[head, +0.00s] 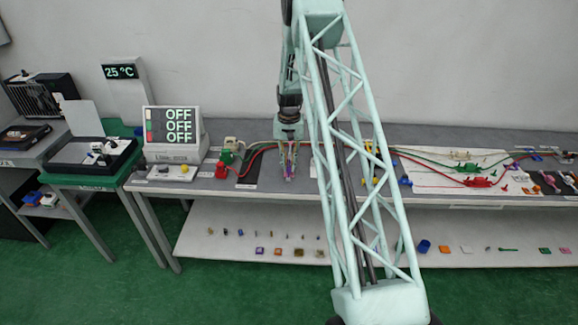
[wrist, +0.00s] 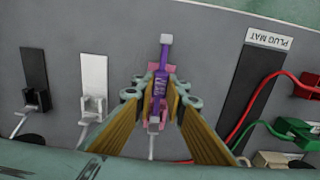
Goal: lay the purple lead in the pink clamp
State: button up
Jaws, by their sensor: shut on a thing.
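The purple lead (wrist: 161,62) stretches away from my gripper (wrist: 160,90) in the wrist view, with a pale block-shaped end (wrist: 166,38). My gripper is shut on the lead, with one finger on each side. The pink clamp (wrist: 154,122) shows between the fingers, with more pink beside the fingertips. The lead lies over the clamp in this view; I cannot tell whether it is seated or held above. In the head view my gripper (head: 288,173) points down at the bench, with purple between its fingers. The fingers hide much of the clamp.
A white clamp (wrist: 93,104) and a black clamp (wrist: 36,97) stand to the left in the wrist view. The black plug mat (wrist: 248,85), with red and green cables (wrist: 262,105), is to the right. A lower shelf (head: 220,250) holds several small parts.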

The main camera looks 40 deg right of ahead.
jog(key=shift+f+b, duration=0.4)
jog(key=shift+f, duration=0.2)
dwell(0.4)
jog(key=o, duration=1.3)
jog(key=shift+o, duration=0.2)
jog(key=shift+r, duration=0.25)
jog(key=shift+r+p, duration=1)
jog(key=shift+r, duration=2.3)
